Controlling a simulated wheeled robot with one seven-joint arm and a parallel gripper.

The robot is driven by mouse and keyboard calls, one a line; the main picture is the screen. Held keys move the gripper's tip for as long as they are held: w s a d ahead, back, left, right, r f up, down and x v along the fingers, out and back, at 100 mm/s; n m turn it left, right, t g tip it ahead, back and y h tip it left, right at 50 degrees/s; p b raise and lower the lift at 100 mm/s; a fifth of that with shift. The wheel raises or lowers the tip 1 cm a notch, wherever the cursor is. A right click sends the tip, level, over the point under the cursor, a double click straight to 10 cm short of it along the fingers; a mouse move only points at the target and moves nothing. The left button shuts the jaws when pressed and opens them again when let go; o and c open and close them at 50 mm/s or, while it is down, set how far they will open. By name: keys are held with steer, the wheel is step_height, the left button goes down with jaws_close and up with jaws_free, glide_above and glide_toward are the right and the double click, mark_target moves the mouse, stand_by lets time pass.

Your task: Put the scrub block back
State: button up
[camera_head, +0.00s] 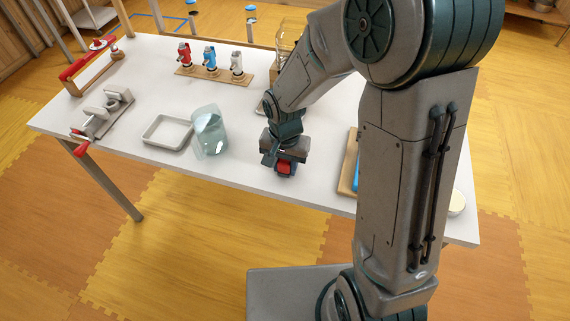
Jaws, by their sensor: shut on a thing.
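My gripper (284,166) points down near the front edge of the white table, right of the glass jar. It is shut on a small red block (285,169), which looks like the scrub block; the fingers hide part of it. Whether the block touches the table I cannot tell. A shallow white tray (146,138) with a raised rim lies empty on the table, left of the jar. The clear, pale blue glass jar (209,130) stands between the tray and my gripper and looks slightly tilted.
Red, blue and white taps (210,57) stand on a wooden base (213,75) at the back. A grey clamp device (103,112) and a red-handled rack (85,63) are at left. A wooden board (348,172) with something blue is partly hidden behind my arm.

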steer(key=shift+f, duration=0.2)
steer(key=shift+f+b, duration=0.2)
steer(key=shift+b, duration=0.1)
steer(key=o, duration=0.9)
steer(key=shift+r, duration=0.1)
steer(key=shift+o, duration=0.2)
steer(key=shift+r, duration=0.1)
step_height(320, 180, up, 12)
steer(key=shift+d+r+p, duration=0.1)
steer(key=shift+r+p, duration=0.1)
steer(key=shift+p, duration=0.5)
steer(key=s+d+r+n+t, duration=0.2)
steer(key=s+d+r, duration=0.3)
steer(key=s+d, duration=0.6)
steer(key=shift+s+d+n+t, duration=0.25)
steer(key=shift+d+n+t, duration=0.2)
steer(key=shift+n, duration=0.45)
